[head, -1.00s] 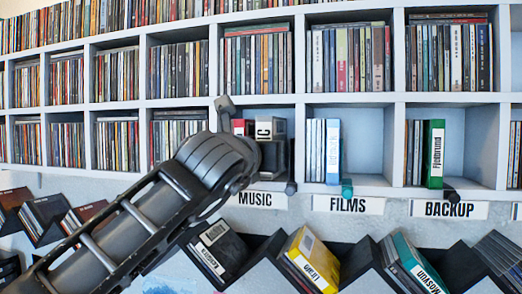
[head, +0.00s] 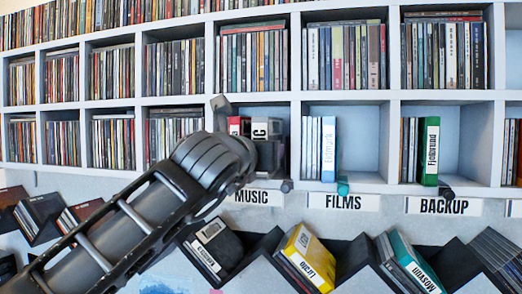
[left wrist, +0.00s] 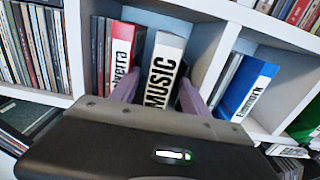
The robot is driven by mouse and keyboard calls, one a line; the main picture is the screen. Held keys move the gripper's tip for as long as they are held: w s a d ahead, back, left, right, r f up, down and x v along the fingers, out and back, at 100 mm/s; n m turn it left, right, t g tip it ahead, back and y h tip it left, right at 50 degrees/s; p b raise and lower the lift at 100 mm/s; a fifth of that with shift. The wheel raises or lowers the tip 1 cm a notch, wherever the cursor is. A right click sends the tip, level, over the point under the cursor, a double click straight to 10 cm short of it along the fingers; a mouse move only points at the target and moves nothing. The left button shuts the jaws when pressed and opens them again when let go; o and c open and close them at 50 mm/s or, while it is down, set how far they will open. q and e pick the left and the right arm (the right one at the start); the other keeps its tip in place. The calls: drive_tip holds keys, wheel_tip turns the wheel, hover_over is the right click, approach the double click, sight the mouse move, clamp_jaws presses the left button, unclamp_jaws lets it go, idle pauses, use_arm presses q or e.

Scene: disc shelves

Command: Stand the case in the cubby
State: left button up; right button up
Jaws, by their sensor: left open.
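A pale case with a MUSIC label (left wrist: 163,70) stands in the cubby above the MUSIC sign, leaning slightly in the left wrist view. In the head view only its upper part (head: 267,129) shows beside my gripper. A red case (left wrist: 123,48) stands to its left. My left gripper (left wrist: 158,92) is open, with one finger on each side of the pale case; whether they touch it cannot be told. In the head view my left gripper (head: 268,157) reaches into the cubby and hides the case's lower part. My right gripper is in neither view.
The FILMS cubby holds cases ending in a blue one (head: 329,150); the BACKUP cubby ends in a green one (head: 430,150). Both have free room at right. Shelf dividers (head: 296,145) flank the cubby. Below, slanted bins hold a yellow case (head: 308,258) and others.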

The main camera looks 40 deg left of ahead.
use_arm(q)
drive_tip(key=shift+f, duration=0.1)
drive_tip(key=b+v, duration=0.2)
drive_tip(key=v, duration=0.5)
drive_tip(key=shift+s+d+b, duration=0.15)
drive_tip(key=shift+s+b, duration=0.15)
drive_tip(key=shift+s, duration=0.1)
idle(0.5)
